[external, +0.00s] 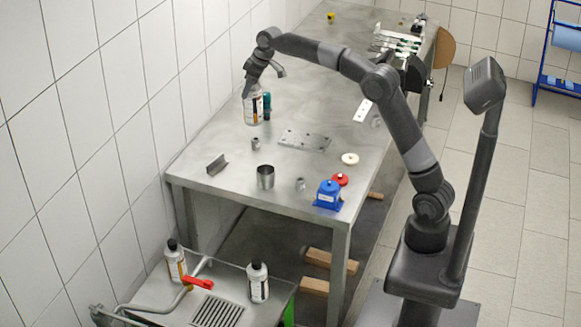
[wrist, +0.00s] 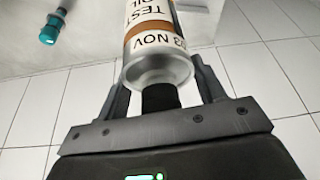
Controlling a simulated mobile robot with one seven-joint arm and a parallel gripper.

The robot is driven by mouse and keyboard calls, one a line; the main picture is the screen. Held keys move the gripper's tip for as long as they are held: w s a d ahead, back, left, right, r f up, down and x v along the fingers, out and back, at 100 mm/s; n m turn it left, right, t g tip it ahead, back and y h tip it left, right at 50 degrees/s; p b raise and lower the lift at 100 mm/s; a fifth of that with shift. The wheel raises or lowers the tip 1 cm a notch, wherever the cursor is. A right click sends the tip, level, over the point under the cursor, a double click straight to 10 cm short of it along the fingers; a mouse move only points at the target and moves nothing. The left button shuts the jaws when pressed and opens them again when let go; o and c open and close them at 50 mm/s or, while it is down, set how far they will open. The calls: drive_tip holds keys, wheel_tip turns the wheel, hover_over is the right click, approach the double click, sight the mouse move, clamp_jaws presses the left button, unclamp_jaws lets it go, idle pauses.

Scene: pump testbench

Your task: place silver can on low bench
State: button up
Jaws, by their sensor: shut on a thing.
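The silver can (external: 252,108) has a white and brown label with "TEST OIL" print and a black cap. It is upright at the wall side of the tall steel bench (external: 215,205); I cannot tell whether its base touches the top. My gripper (external: 251,86) is shut on its cap end from above. In the wrist view, the fingers of my gripper (wrist: 160,95) lie either side of the black cap, below the silver shoulder of the can (wrist: 158,62). The low bench (external: 229,272) stands in front of the tall bench, at bottom left.
Two capped bottles, one left (external: 175,263) and one right (external: 258,283), a red-handled pipe (external: 198,283) and a grille (external: 217,313) occupy the low bench. A teal bottle (external: 267,105) stands close beside the can. A steel cup (external: 265,178) and blue device (external: 328,196) sit nearer the front.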

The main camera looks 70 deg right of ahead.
drive_tip(key=s+a+n+y, duration=0.1)
drive_tip(key=s+a+n, duration=0.15)
drive_tip(key=a, duration=3.25)
wheel_tip(320, 180, down, 44)
drive_tip(key=shift+w+d+r, duration=0.15)
drive_tip(key=shift+w+r, duration=0.1)
drive_tip(key=shift+w, duration=0.05)
drive_tip(key=o, duration=1.5)
drive_tip(key=shift+f, duration=0.1)
drive_tip(key=v, duration=1.2)
drive_tip(key=shift+d, duration=0.15)
